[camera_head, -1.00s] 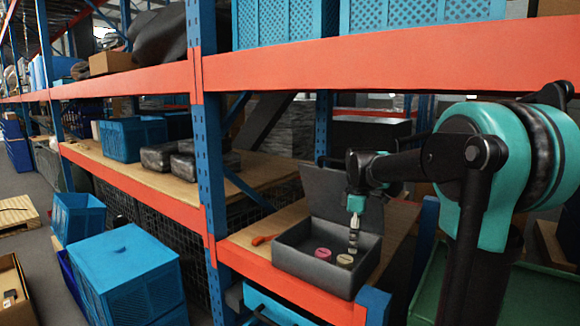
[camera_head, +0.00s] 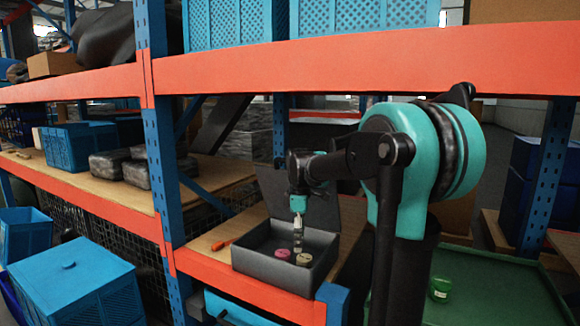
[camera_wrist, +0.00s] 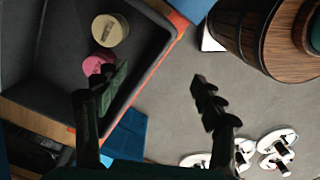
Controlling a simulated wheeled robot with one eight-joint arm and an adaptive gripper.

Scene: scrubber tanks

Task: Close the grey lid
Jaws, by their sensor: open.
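The grey lid (camera_head: 270,187) stands open, raised at the back of the grey box (camera_head: 262,267) on the wooden shelf in the head view. A pink round piece (camera_head: 282,254) and a beige round piece (camera_head: 303,259) lie inside the box. They also show in the wrist view, the pink one (camera_wrist: 96,66) beside the left finger and the beige one (camera_wrist: 109,30) above it. My gripper (camera_head: 298,248) points down over the box, in front of the lid. In the wrist view my gripper (camera_wrist: 160,88) has its two fingers spread with nothing between them. The lid is not recognisable there.
An orange item (camera_head: 222,243) lies on the shelf left of the box. A blue rack post (camera_head: 163,150) stands left, and an orange beam (camera_head: 360,62) crosses above. A green tray (camera_head: 500,295) with a green jar (camera_head: 440,290) is at right. The wrist view shows a wooden barrel (camera_wrist: 265,40).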

